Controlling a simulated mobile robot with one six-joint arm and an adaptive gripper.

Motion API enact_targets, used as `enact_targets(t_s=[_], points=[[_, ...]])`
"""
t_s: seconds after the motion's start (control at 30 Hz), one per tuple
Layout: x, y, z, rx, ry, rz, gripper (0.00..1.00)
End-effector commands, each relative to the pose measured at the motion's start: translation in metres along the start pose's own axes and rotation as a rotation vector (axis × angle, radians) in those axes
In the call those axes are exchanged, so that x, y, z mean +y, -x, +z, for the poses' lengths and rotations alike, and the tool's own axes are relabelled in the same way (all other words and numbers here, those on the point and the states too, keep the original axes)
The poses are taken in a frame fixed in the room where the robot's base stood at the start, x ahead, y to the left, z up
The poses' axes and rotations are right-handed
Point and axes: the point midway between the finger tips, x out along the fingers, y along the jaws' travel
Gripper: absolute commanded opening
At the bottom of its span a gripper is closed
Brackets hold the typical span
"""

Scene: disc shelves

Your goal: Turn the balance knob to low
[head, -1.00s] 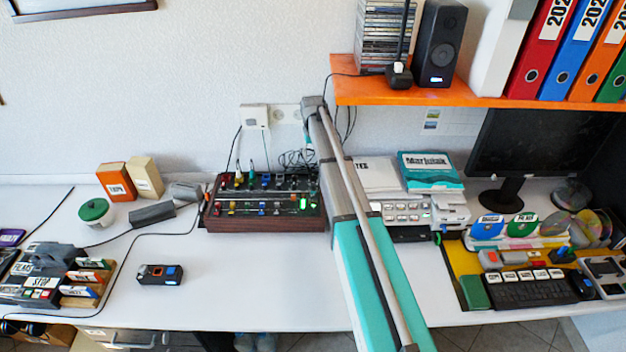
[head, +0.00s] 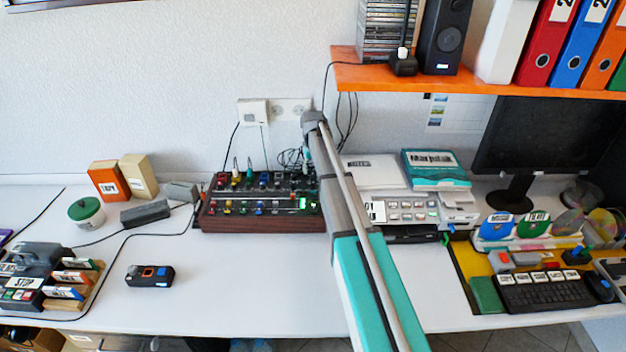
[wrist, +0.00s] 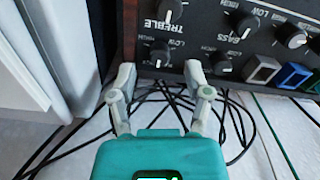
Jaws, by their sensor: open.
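The mixer (head: 262,222) is a dark panel with a wooden front, standing at the back of the desk. In the wrist view its panel (wrist: 120,32) fills the top, with black knobs and labels TREBLE, BASS, LOW and HIGH. One knob (wrist: 160,52) sits below the TREBLE label, close beyond my fingertips; another knob (wrist: 222,65) is to its right. I cannot read a balance label on any knob. My gripper (wrist: 158,80) is open and empty, its fingers apart at the panel's near edge.
Black cables (wrist: 235,120) hang under and around my gripper. Square buttons (wrist: 262,70) lie right of the knobs. An orange shelf (head: 400,80) with a speaker (head: 440,38) is above the desk's right side.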

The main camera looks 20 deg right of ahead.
Motion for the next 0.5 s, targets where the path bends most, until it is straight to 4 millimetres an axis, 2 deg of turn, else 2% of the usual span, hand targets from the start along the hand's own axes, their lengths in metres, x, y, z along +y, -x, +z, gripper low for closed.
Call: enact_targets(t_s=[0.03, 0.2, 0.5], points=[[0.0, -0.008, 0.0, 0.0, 0.0, 0.0, 0.63], [0.0, -0.019, 0.0, 0.0, 0.0, 0.0, 0.63], [0.0, -0.028, 0.0, 0.0, 0.0, 0.0, 0.63]])
